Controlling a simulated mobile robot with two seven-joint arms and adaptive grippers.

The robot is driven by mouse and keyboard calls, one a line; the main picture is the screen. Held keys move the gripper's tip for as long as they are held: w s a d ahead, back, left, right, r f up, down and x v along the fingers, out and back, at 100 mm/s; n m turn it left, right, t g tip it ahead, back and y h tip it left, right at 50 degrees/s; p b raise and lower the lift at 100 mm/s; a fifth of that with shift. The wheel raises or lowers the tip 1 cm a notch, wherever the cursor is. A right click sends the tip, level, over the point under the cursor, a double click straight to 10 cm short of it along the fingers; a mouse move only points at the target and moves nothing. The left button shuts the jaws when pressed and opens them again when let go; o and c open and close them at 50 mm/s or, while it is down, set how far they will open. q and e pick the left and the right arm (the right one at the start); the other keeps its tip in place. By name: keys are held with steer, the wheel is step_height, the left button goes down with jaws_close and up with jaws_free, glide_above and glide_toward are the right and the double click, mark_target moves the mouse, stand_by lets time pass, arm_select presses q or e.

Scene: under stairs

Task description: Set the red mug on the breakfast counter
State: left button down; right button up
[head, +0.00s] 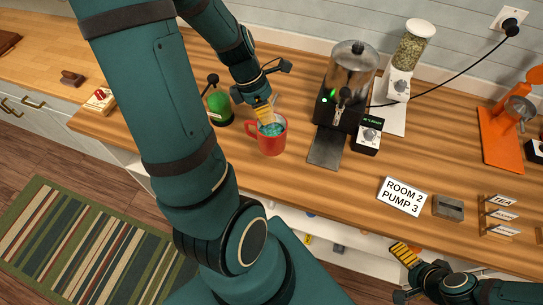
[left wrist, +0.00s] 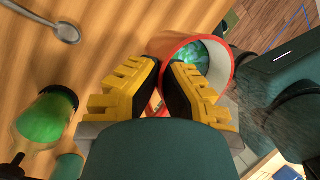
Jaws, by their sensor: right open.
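The red mug (head: 272,140) stands out over the wooden counter (head: 180,145), left of a black machine; a blue-green patterned content shows inside it. I cannot tell whether its base touches the wood. My left gripper (head: 264,112) reaches down at its rim. In the left wrist view the gripper (left wrist: 165,70) has its two yellow fingers close together at the tips, one on each side of the wall of the mug (left wrist: 218,42); it looks shut on that wall. My right gripper (head: 402,262) is open and empty at the counter's front edge, lower right.
A green jar (head: 219,108) stands left of the mug; it also shows in the left wrist view (left wrist: 45,120), with a spoon (left wrist: 65,32). The black machine (head: 346,85), a grinder (head: 408,60), a sign (head: 402,196) and an orange stand (head: 500,135) are to the right.

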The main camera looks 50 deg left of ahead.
mark_target(268, 134)
arm_select(q)
step_height(268, 134, down, 5)
steer(key=shift+f+b, duration=0.6)
steer(key=shift+f, duration=1.75)
steer(key=shift+f, duration=0.15)
steer(key=c, duration=1.1)
jaws_free()
steer(key=shift+c, duration=0.2)
